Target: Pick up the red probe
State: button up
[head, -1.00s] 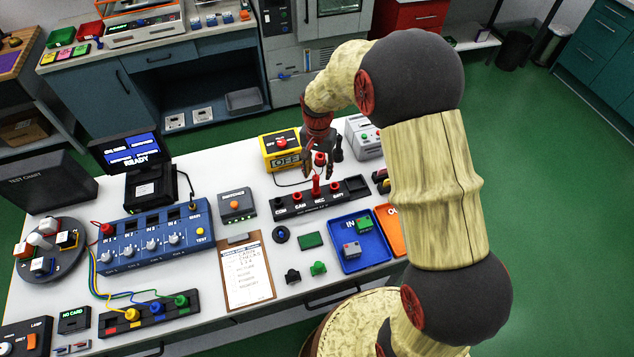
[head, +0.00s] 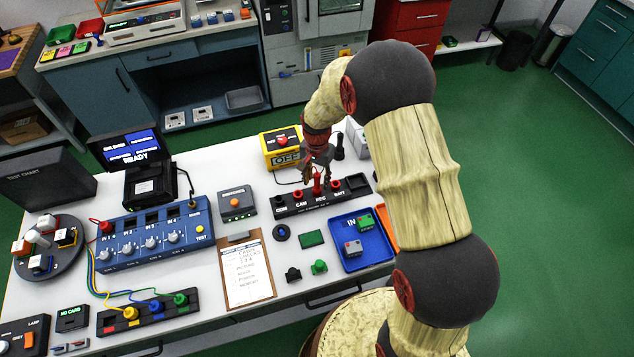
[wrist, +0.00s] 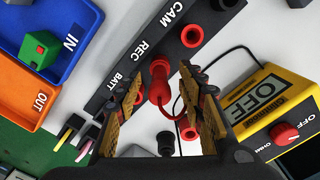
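The red probe (head: 317,184) stands upright in the black holder (head: 347,193), around its REC label. In the wrist view, the red probe (wrist: 158,82) shows between my fingers, with its red lead curving away towards the yellow meter. My gripper (head: 318,174) is over the holder, around the probe's upper part. In the wrist view, my gripper (wrist: 161,92) is open, its two fingers apart on either side of the probe. I see gaps between fingers and probe; the exact height difference is hard to tell.
The yellow meter (head: 281,159) stands just behind the holder. A black probe (head: 339,147) stands upright behind my gripper. The blue IN tray (head: 378,260) and orange OUT tray (wrist: 18,108) lie in front of the holder. A clipboard (head: 247,293) lies to the left.

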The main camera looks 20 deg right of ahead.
jog(key=c, duration=0.3)
grip_shut()
dwell(0.4)
